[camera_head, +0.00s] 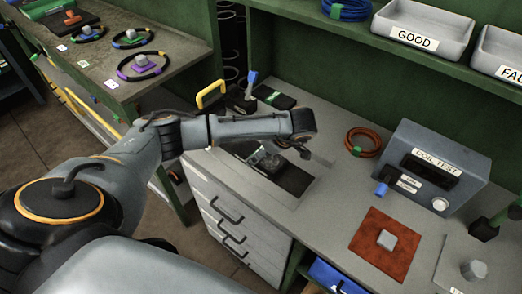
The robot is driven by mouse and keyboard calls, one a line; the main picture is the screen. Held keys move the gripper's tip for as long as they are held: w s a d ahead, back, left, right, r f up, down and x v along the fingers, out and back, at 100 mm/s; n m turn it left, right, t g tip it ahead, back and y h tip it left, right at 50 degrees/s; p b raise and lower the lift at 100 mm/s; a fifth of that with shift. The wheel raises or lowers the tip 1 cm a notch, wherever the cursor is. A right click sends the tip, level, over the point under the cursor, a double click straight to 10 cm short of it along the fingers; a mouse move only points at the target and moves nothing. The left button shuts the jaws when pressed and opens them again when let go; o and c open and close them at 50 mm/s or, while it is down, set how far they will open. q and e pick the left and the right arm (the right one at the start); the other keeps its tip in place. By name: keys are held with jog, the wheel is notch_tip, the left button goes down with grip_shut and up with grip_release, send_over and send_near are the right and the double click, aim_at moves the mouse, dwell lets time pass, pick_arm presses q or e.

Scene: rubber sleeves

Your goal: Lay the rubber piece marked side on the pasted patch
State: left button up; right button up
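My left arm reaches in from the left across the bench, and its wrist ends over a dark recessed area (293,181) in the bench top. My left gripper (303,150) hangs below the wrist, small and dark; its fingers do not show clearly. A small grey shiny item (264,159) lies in or over the dark area beside it; I cannot tell what it is. A light grey rounded block (387,240) sits on a rust-red square mat (378,258), apart from the gripper. I cannot make out a marked side or a pasted patch. My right gripper is not in view.
A GOOD tray (421,30) sits on the shelf above. A metal cylinder (473,270) stands at the lower right. Looped cables lie on the left bench (135,92).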

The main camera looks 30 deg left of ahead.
aim_at(269, 158)
pick_arm(q)
jog(key=b+v, duration=0.1)
jog(key=v, duration=0.4)
jog(key=shift+w, duration=0.1)
jog(key=p+v, duration=0.1)
jog(key=v, duration=0.6)
